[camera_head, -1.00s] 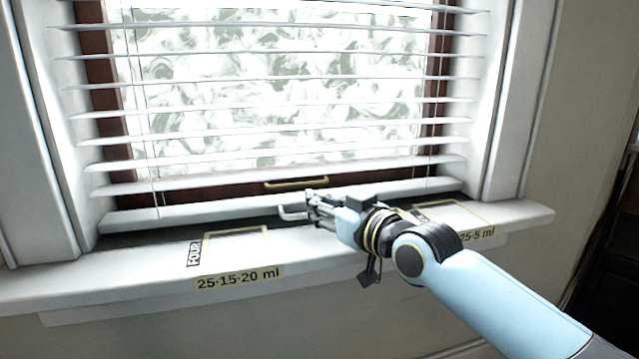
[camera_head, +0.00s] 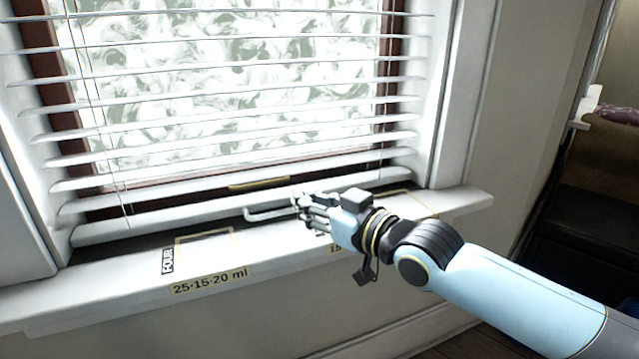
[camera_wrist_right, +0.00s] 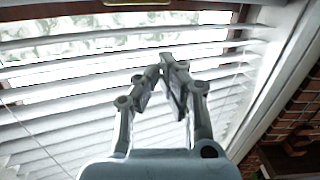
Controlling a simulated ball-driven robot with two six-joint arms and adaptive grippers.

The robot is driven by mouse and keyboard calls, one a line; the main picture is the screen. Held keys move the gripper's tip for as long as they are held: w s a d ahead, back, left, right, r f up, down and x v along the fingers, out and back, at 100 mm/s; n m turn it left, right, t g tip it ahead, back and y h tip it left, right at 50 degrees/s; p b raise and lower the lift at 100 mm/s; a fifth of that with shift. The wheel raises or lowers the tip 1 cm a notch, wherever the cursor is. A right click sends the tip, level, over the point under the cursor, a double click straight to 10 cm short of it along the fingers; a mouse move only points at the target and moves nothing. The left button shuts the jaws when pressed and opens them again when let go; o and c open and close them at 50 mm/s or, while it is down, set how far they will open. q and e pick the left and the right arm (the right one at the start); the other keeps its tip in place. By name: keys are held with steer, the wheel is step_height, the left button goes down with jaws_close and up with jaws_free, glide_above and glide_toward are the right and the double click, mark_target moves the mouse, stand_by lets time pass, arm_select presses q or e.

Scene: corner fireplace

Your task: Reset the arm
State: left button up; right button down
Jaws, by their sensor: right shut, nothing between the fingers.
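My right gripper (camera_head: 306,212) is in front of the window sill (camera_head: 100,284), near the bottom rail of the white blinds (camera_head: 240,164). In the right wrist view its fingers (camera_wrist_right: 166,72) meet at the tips, with nothing between them and the blind slats behind. A pale handle (camera_head: 268,213) shows just left of the fingertips in the head view; I cannot tell whether they touch. My right arm comes in from the lower right, bent at the wrist. My left gripper is not in view.
A second outline is partly hidden behind my gripper. A brass handle (camera_head: 259,183) sits low on the window. A dark fireplace area with shelf (camera_head: 590,170) is at the right.

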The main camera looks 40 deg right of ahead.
steer(key=s+p, duration=0.1)
steer(key=s, duration=0.1)
steer(key=shift+s+d+r, duration=0.1)
steer(key=shift+s+r, duration=0.05)
steer(key=shift+s, duration=0.2)
